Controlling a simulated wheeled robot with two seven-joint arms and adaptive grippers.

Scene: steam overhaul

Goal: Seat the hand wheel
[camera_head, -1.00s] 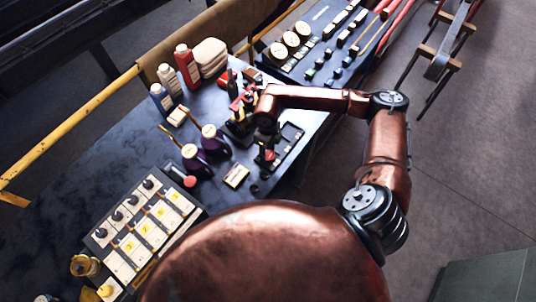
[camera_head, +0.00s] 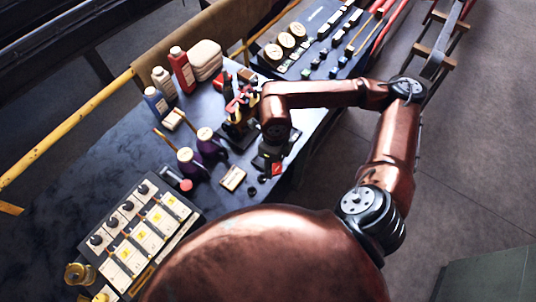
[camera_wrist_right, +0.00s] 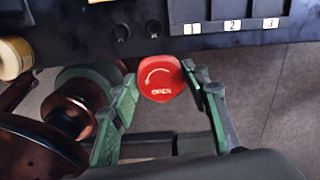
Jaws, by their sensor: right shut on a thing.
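The red hand wheel (camera_wrist_right: 160,78), marked OPEN with a curved arrow, sits between the green-sided fingers of my right gripper (camera_wrist_right: 162,84) in the right wrist view. The fingers are shut on its two sides, and its marked face is turned to the camera. In the head view my right gripper (camera_head: 272,152) is over the front right edge of the dark bench (camera_head: 120,150), partly hidden by its own arm. A dark fixture with red parts (camera_head: 238,110) stands on the bench to the left of the gripper. I cannot make out the wheel's seat. My left gripper is not in view.
Several bottles, including a red one (camera_head: 182,68), stand at the back. Two purple oil cans (camera_head: 208,146) stand left of the gripper. A numbered dark tray (camera_wrist_right: 230,37) lies beyond the wheel. A panel with knobs (camera_head: 140,235) fills the near left. Open floor lies right.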

